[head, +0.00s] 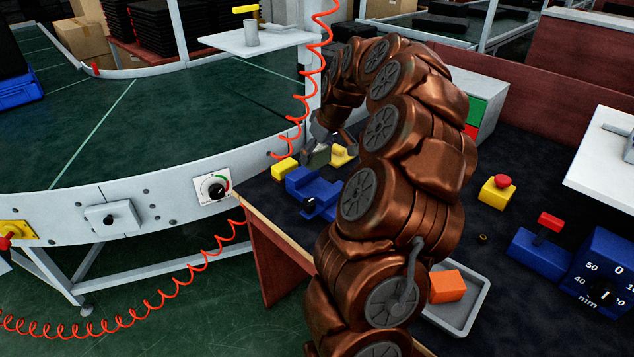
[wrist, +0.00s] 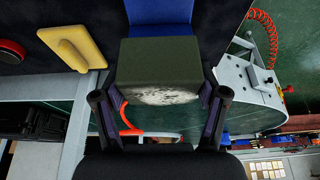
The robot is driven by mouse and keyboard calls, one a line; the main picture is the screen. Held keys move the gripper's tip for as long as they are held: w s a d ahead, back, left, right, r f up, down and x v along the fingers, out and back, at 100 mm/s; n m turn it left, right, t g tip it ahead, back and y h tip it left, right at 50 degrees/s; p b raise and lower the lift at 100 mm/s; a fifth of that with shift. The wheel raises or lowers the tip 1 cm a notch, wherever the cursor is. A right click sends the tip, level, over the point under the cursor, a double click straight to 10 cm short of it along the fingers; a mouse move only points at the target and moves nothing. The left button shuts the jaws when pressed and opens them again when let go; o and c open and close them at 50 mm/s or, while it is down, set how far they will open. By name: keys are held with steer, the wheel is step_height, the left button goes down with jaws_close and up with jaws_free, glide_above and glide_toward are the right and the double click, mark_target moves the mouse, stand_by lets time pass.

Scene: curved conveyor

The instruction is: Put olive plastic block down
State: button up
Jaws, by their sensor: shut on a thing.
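The olive plastic block (wrist: 155,62) is between the two fingers of my gripper (wrist: 160,98) in the wrist view, with a pale speckled patch on its near face. My gripper is shut on it. In the head view the olive block (head: 318,157) is small and partly hidden by my gripper (head: 323,140), above the dark table just behind the blue fixture (head: 316,193). A blue surface (wrist: 160,16) shows right beyond the block in the wrist view. I cannot tell whether the block touches it or the table.
A yellow block (head: 284,169) lies left of the olive block and a yellow piece (head: 342,156) right of it. The curved green conveyor (head: 150,110) borders the table on the left. A grey tray (head: 468,310) holds an orange block (head: 447,286). A red coiled hose (head: 311,75) hangs close by.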

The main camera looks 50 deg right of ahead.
mark_target(313, 186)
steer(key=shift+f+p, duration=0.4)
steer(key=shift+f, duration=3.95)
steer(key=shift+f, duration=0.2)
steer(key=o, duration=1.3)
steer(key=shift+r, duration=0.1)
